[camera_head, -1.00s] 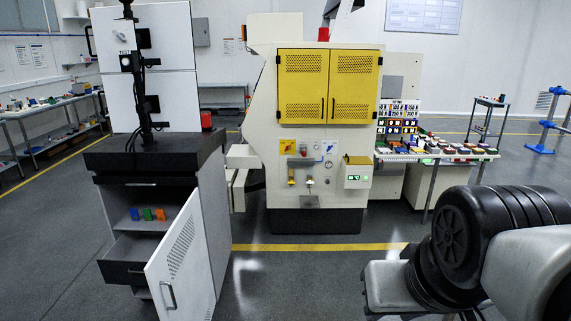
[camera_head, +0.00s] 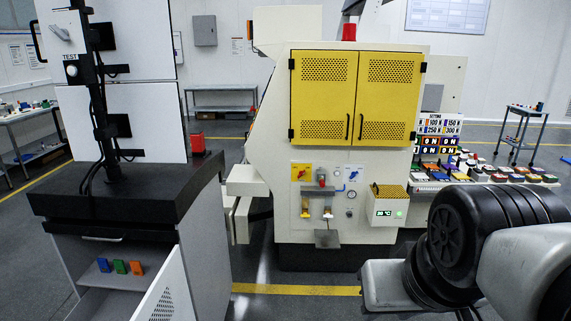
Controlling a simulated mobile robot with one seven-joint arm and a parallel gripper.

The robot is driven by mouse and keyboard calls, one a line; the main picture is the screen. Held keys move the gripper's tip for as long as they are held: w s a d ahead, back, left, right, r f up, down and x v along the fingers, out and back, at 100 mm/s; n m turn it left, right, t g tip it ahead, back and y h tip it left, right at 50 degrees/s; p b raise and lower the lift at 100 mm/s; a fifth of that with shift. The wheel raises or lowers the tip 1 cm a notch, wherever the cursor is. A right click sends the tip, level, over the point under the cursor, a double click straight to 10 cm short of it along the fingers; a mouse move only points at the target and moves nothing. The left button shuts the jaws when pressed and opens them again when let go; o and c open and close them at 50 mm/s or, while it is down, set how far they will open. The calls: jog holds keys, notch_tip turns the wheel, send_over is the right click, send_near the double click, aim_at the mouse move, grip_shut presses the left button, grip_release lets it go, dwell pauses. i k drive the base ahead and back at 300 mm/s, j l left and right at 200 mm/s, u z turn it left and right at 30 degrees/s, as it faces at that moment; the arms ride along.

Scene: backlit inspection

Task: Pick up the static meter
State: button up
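I cannot tell which thing is the static meter. Three small upright objects stand on the shelf of the cabinet at the left: a blue one (camera_head: 103,265), a green one (camera_head: 120,267) and an orange one (camera_head: 137,267). A white box with a lit green display (camera_head: 388,206) is on the front of the machine, at its lower right. My gripper is out of view. Only dark and grey links of my arm show at the lower right, and they touch none of these things.
The cabinet (camera_head: 198,240) has a dark top and an open vented door (camera_head: 165,297) that sticks out in front. The cream machine with yellow doors (camera_head: 357,98) stands in the middle. A table with many coloured items (camera_head: 500,172) is behind my arm. Dark floor lies between cabinet and machine.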

aim_at(197, 137)
jog(key=i+z, duration=0.3)
jog(key=i, duration=1.25)
jog(key=i+u, duration=0.85)
jog(key=i+l+u, duration=0.15)
jog(key=u, duration=0.25)
jog(key=i+u, duration=0.4)
jog(key=i+l+u, duration=0.2)
jog(key=u, duration=0.2)
jog(key=i+l+u, duration=0.25)
jog(key=u, duration=0.2)
jog(key=i+l+u, duration=0.4)
jog(key=k+j, duration=0.05)
jog(key=k, duration=0.05)
